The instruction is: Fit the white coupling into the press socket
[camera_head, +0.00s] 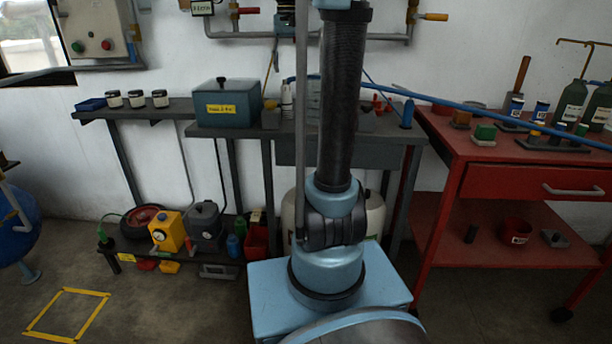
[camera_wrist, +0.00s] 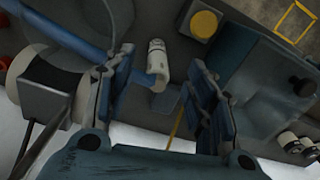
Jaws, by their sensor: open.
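A short white cylinder with small dark markings, which looks like the white coupling (camera_wrist: 157,62), shows between and beyond my fingers in the wrist view. My gripper (camera_wrist: 158,78) is open, one finger on each side of this cylinder in the picture; I cannot tell whether either touches it. In the head view a small white upright thing (camera_head: 287,98) stands on the grey bench beside my arm; I cannot tell if it is the same piece. My gripper is out of the head view. I cannot make out the press socket for certain.
A teal lidded box (camera_head: 228,103) with a yellow label stands on the bench, left of my arm; jars (camera_head: 137,98) stand farther left. A blue hose (camera_head: 460,110) crosses to the red cart (camera_head: 490,180). A yellow floor square (camera_head: 68,315) lies at lower left.

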